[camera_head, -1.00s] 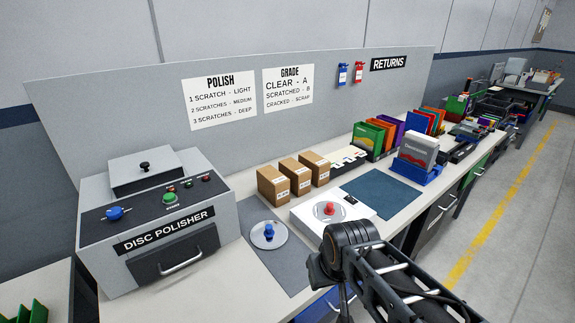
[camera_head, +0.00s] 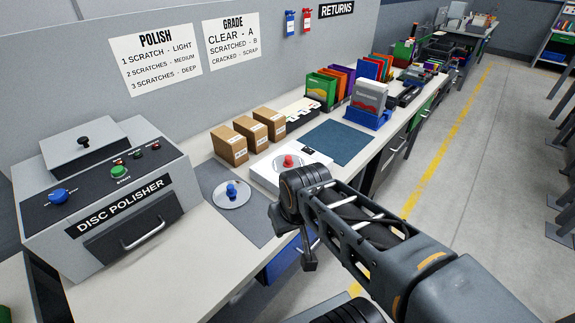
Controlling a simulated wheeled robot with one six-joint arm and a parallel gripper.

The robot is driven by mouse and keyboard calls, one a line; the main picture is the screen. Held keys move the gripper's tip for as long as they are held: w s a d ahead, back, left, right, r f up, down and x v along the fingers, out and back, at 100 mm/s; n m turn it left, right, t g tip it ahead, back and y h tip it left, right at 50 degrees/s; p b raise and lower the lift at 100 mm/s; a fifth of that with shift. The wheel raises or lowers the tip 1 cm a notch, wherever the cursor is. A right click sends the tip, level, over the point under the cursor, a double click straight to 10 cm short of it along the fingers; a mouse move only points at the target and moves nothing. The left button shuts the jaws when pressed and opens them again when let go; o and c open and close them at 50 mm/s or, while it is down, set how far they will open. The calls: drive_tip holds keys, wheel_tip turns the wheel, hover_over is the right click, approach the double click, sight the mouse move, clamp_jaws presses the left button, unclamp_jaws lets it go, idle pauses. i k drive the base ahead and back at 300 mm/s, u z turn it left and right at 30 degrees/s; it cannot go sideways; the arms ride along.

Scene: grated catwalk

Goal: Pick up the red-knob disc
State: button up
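The red-knob disc (camera_head: 289,161) sits on a white box-like device (camera_head: 262,173) on the bench, just beyond my arm. Its red knob stands upright, and part of the device's near right side is hidden behind my arm. A disc with a blue knob (camera_head: 232,193) lies on a grey mat (camera_head: 212,176) to the left. My gripper (camera_head: 309,262) appears to hang below the dark wrist joint, in front of the bench edge and below the red-knob disc, apart from it. Its fingers are too small and dark to tell whether they are open or shut.
The disc polisher (camera_head: 130,205) stands at the left. Several brown boxes (camera_head: 230,147) stand behind the white device. A blue mat (camera_head: 338,143) lies bare to its right, with a blue holder (camera_head: 367,119) of cases beyond. The floor aisle (camera_head: 460,180) is open at the right.

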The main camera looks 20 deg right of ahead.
sight(283, 163)
drive_tip(key=u, duration=2)
drive_tip(key=k, duration=1)
drive_tip(key=z, duration=1.15)
drive_tip(key=i, duration=0.5)
drive_tip(key=z, duration=0.25)
